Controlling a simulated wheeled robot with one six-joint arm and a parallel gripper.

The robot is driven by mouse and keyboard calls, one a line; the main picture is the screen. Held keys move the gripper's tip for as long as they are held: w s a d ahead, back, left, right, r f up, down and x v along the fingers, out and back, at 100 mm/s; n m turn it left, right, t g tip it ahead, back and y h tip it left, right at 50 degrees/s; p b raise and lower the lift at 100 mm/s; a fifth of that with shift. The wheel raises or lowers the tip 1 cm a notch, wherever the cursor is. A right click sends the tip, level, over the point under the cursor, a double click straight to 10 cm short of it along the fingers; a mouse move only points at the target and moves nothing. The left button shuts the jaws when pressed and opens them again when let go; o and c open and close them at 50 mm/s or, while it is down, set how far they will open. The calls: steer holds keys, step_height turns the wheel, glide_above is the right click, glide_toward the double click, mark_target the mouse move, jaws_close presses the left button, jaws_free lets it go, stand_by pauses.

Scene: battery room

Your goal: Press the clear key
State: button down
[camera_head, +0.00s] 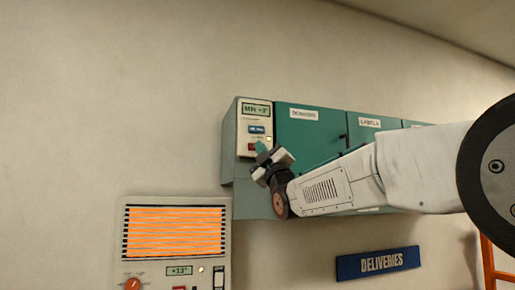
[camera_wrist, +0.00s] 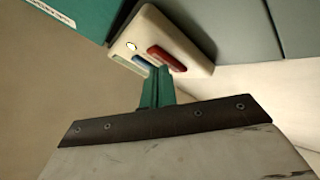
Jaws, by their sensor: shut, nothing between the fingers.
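A cream control panel (camera_head: 243,138) is on the left end of the teal wall cabinet. It has a small display (camera_head: 256,109), a blue key (camera_head: 257,129), a red key (camera_head: 252,147) and a small pale light (camera_head: 269,139). The key lettering is too small to read, so I cannot tell which is the clear key. My gripper (camera_head: 261,147) is shut and empty, with its teal fingertips close to the panel's lower part. In the wrist view the fingertips (camera_wrist: 157,88) point at the panel, near the red key (camera_wrist: 166,58) and blue key (camera_wrist: 144,62). I cannot tell whether they touch.
The teal cabinet doors (camera_head: 308,138) with labels extend right of the panel, behind my arm. A heater-like unit with glowing orange bars (camera_head: 175,232) is on the wall below left. A blue DELIVERIES sign (camera_head: 378,263) hangs below. An orange ladder-like frame (camera_head: 488,265) stands at the right edge.

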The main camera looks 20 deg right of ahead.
steer(key=shift+w, duration=0.15)
stand_by(0.4)
steer(key=shift+s, duration=0.8)
steer(key=shift+s, duration=2.5)
